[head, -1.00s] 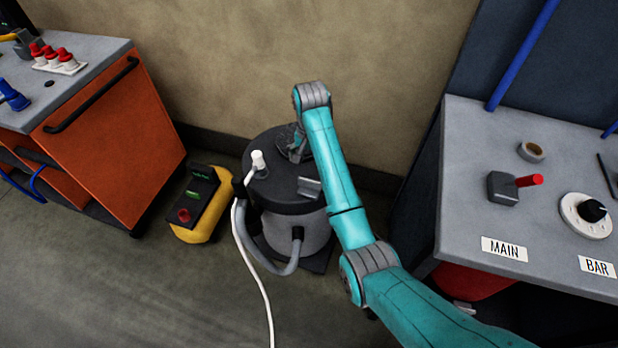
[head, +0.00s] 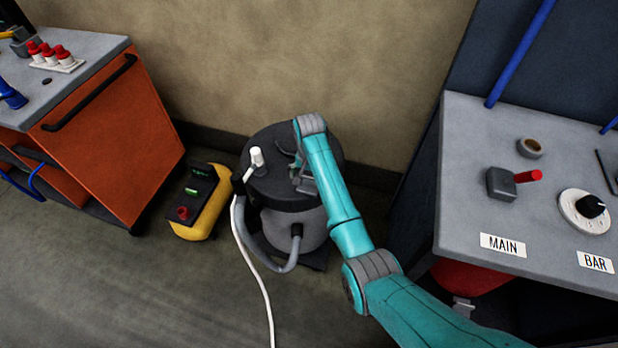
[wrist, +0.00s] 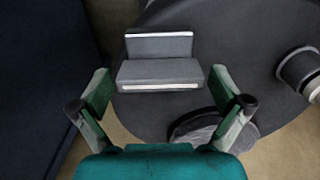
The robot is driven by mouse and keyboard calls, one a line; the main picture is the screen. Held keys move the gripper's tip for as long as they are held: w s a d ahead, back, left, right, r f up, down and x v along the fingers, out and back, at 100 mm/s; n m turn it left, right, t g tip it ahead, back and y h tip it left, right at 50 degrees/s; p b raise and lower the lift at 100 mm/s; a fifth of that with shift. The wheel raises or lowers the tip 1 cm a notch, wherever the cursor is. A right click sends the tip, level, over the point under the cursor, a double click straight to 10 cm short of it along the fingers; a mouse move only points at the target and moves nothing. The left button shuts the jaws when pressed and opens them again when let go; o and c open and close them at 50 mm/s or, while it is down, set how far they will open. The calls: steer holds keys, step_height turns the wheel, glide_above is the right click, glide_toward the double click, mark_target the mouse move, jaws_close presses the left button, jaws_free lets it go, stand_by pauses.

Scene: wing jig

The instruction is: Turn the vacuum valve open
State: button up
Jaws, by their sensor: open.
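The vacuum unit is a grey drum with a dark round lid (head: 268,140). A white-capped fitting (head: 257,157) stands upright on the lid's left side, with a white hose running down from it. A grey stepped block (wrist: 160,72) on the lid lies between my gripper's fingers in the wrist view. My gripper (head: 298,172) is over the lid's right part, partly hidden by my arm. In the wrist view my gripper (wrist: 160,84) is open, its green fingers left and right of the block. I cannot tell whether they touch it. No valve label shows on the drum.
A yellow and black unit (head: 199,203) stands left of the drum. An orange cabinet (head: 110,135) is further left. At right, a grey bench (head: 465,205) carries a red-handled lever (head: 528,176) marked MAIN and a dial (head: 590,208) marked BAR. The wall is close behind.

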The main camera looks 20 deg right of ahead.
steer(key=c, duration=1)
steer(key=shift+n, duration=0.3)
steer(key=n, duration=0.3)
steer(key=shift+n, duration=0.4)
steer(key=n, duration=0.4)
steer(key=shift+n, duration=0.3)
steer(key=n, duration=0.4)
steer(key=shift+n, duration=2.4)
